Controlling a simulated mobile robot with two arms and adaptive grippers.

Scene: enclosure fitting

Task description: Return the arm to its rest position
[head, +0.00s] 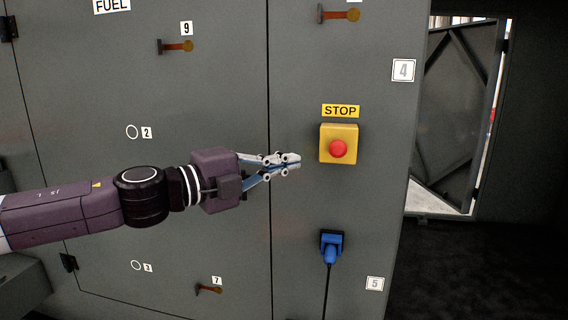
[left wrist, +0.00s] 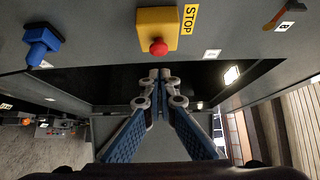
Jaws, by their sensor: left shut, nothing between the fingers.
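My left arm (head: 75,208) reaches in from the left across the grey cabinet front. My left gripper (head: 292,162) is shut and empty, its fingertips a little left of the yellow box with the red stop button (head: 338,148). In the left wrist view the shut fingers (left wrist: 159,76) point away from the camera, and the red button (left wrist: 158,47) shows just above the fingertips. The tips look apart from the button. My right gripper does not show in either view.
A blue plug (head: 331,246) with a hanging cable sits below the button. Latches with orange knobs stick out at the top, such as the one by label 9 (head: 176,46), and at label 7 (head: 208,289).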

